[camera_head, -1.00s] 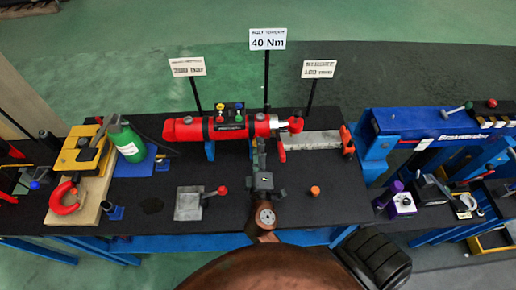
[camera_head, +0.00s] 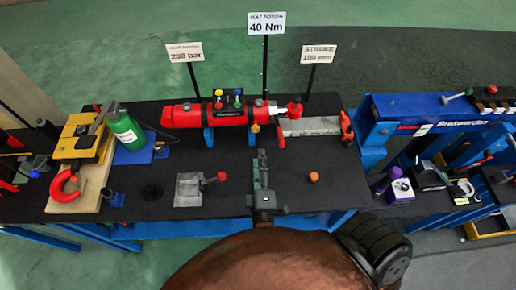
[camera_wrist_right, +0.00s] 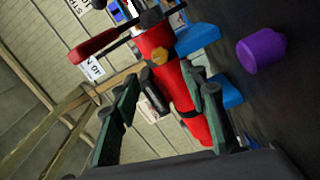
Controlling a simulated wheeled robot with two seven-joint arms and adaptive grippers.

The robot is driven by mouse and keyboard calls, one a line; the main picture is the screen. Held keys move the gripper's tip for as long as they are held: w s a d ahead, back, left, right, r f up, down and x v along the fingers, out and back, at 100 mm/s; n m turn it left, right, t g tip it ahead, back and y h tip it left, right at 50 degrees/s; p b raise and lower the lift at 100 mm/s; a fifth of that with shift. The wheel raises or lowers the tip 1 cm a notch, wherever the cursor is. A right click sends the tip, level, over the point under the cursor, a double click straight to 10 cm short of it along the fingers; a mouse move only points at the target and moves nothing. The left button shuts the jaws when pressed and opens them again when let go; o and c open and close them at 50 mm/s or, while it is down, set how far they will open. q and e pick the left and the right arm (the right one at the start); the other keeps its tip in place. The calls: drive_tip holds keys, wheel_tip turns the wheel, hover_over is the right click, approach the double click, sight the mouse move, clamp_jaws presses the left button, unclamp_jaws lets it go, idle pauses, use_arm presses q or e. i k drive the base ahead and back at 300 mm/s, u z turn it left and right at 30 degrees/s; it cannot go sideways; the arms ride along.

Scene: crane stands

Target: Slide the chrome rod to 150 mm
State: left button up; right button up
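The red cylinder (camera_head: 212,116) lies across the black bench on blue supports. Its short chrome rod (camera_head: 271,108) sticks out to the right and ends in a red knob (camera_head: 295,109). A grey scale plate (camera_head: 312,126) lies to the right under the knob's side. A sign (camera_head: 318,54) reads "STROKE" with a blurred mm figure. My right gripper (camera_head: 261,155) is in front of the cylinder, apart from the rod. In the right wrist view its two fingers (camera_wrist_right: 165,95) stand wide apart, empty, with the red cylinder (camera_wrist_right: 187,95) seen beyond them. My left gripper is not in view.
A green bottle (camera_head: 125,131) and a yellow clamp block (camera_head: 82,140) stand at the left. A metal plate with a red-knobbed lever (camera_head: 190,190) and an orange knob (camera_head: 314,177) are on the bench. A blue frame (camera_head: 440,110) stands at the right.

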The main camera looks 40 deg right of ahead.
sight(293, 111)
drive_tip(key=k, duration=1)
